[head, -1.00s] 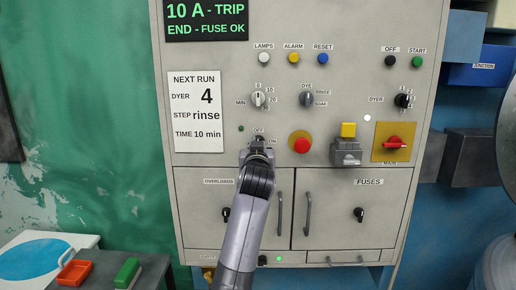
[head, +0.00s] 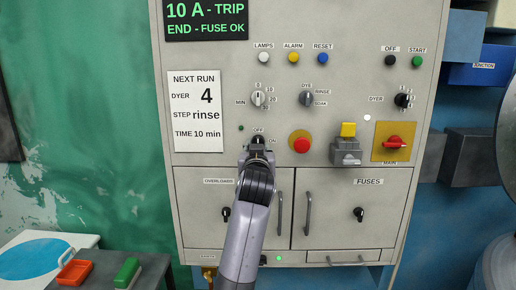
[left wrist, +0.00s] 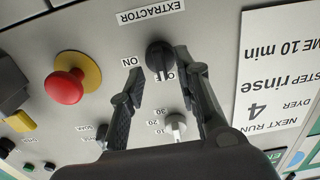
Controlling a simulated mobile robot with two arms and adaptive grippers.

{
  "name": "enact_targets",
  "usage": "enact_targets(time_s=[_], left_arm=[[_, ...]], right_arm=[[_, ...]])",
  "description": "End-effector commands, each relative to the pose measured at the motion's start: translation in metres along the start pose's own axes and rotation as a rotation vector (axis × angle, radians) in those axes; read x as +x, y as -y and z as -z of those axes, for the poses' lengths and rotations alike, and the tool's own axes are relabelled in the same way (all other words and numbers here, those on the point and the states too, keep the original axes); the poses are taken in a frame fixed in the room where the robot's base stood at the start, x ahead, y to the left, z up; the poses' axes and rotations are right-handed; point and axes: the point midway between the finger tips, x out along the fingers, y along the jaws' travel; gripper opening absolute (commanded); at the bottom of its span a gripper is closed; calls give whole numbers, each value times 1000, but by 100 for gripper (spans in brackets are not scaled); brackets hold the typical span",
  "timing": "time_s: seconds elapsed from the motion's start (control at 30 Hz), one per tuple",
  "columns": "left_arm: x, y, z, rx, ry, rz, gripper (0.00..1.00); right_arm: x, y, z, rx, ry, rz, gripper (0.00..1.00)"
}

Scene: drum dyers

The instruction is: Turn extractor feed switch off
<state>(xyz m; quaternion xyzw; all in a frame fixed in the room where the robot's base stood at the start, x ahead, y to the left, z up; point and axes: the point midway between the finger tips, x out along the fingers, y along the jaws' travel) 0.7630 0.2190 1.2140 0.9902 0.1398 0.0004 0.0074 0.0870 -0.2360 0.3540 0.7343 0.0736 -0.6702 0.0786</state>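The extractor feed switch is a black rotary knob (head: 258,139) on the grey panel, between the OFF label above and the ON label to its right. In the left wrist view, turned over, the knob (left wrist: 160,55) sits below the EXTRACTOR label (left wrist: 150,11); its grip appears to point toward OFF, which is partly hidden. My left gripper (head: 258,152) is just below and in front of the knob. In the left wrist view its fingers (left wrist: 158,75) are spread, one to each side of the knob, with visible gaps. My right gripper is not in view.
Close by are the red emergency button (head: 300,142), the timer knob (head: 258,99) and a small dark green lamp (head: 241,128). A yellow-topped lever box (head: 347,147) and red main switch (head: 395,142) are further right. Cabinet doors with handles (head: 308,213) lie below.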

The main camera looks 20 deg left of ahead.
Motion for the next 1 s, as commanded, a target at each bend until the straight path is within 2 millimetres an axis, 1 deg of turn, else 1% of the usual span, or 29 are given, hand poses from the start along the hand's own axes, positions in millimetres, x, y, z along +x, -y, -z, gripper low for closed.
enact_targets(time_s=[0.03,0.1,0.2,0.33,0.5,0.77,0.87,0.97,1.0], left_arm=[[-9,-1,-1,-3,0,-1,30],[-20,-1,0,-2,0,-2,30],[-34,-1,-1,-2,0,-2,30],[-46,-1,-1,-1,1,-2,30],[-53,-1,-1,-1,3,-1,30],[-52,-1,-2,1,4,-2,30],[-48,-5,-19,17,25,-11,30],[-39,-14,-63,59,84,-38,30],[-36,-18,-89,81,115,-53,30]], right_arm=[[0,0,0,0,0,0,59],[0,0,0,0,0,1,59],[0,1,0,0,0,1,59],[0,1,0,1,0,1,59],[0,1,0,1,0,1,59],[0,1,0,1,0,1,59],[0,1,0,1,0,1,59],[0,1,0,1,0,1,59],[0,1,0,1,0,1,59]])
